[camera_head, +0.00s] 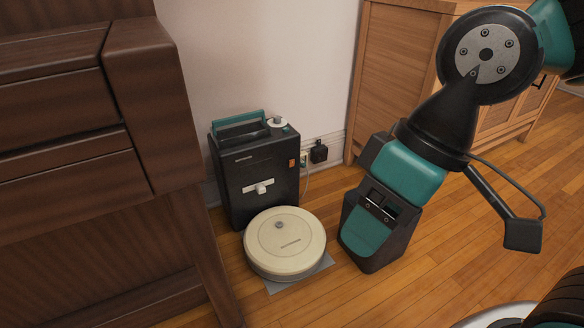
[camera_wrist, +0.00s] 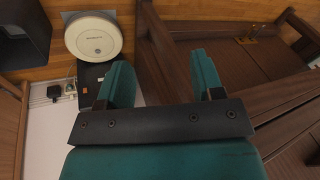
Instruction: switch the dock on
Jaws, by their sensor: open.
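The dock (camera_head: 238,172) is a dark upright box against the wall with a teal handle. It has a white round knob (camera_head: 277,122) on top, a white lever-like piece (camera_head: 262,188) on its front and an orange patch (camera_head: 292,163) near its front right edge. Whether it is on I cannot tell. In the wrist view it is partly hidden behind a finger, its orange patch (camera_wrist: 85,90) showing. My gripper (camera_head: 364,240) is right of the dock, apart from it. The wrist view shows my gripper (camera_wrist: 163,76) open, with nothing between its teal fingers.
A cream robot vacuum (camera_head: 285,238) sits before the dock on a grey pad (camera_head: 303,278). A dark box (camera_wrist: 18,40) stands beside it. A black plug (camera_head: 319,151) is on the wall. Dark brown furniture (camera_head: 90,180) stands close at left; a lighter cabinet (camera_head: 395,60) is behind.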

